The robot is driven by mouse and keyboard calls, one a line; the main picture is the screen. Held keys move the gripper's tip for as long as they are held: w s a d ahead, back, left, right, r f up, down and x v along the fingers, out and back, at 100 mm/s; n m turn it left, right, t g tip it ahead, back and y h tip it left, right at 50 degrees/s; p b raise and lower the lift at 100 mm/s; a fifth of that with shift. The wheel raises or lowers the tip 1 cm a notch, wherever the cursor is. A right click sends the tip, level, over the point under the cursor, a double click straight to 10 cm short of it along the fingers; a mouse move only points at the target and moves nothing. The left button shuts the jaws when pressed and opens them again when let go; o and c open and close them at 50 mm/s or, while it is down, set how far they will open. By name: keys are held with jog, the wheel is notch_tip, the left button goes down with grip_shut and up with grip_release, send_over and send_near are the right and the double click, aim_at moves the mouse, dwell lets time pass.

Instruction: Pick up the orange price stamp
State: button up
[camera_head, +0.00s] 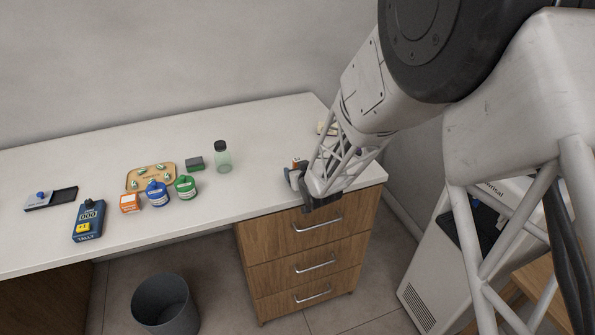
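My gripper (305,190) is low over the right end of the white counter (250,190), near its front edge. A small thing with an orange-red top and blue-grey parts (296,166) shows right beside my gripper, partly hidden by it. It may be the orange price stamp, but it is too small and too covered to be sure. I cannot tell whether the fingers touch it or are closed around it. A small orange box-like thing with a white label (130,203) stands farther left on the counter.
Left on the counter are a blue tally device (88,221), blue pot (157,194), green pot (186,188), tan tray (140,180), green block (194,164) and black-capped jar (222,158). A stamp pad (62,195) lies far left. A pale thing (321,127) shows behind my arm.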

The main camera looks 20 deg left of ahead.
jog(key=shift+w+a, duration=0.1)
jog(key=shift+c, duration=0.3)
jog(key=c, duration=1)
jog(key=shift+r, duration=0.15)
notch_tip(320, 180, up, 28)
jog(key=shift+f, duration=0.15)
jog(key=shift+c, duration=0.2)
jog(key=shift+f, duration=0.1)
dwell(0.7)
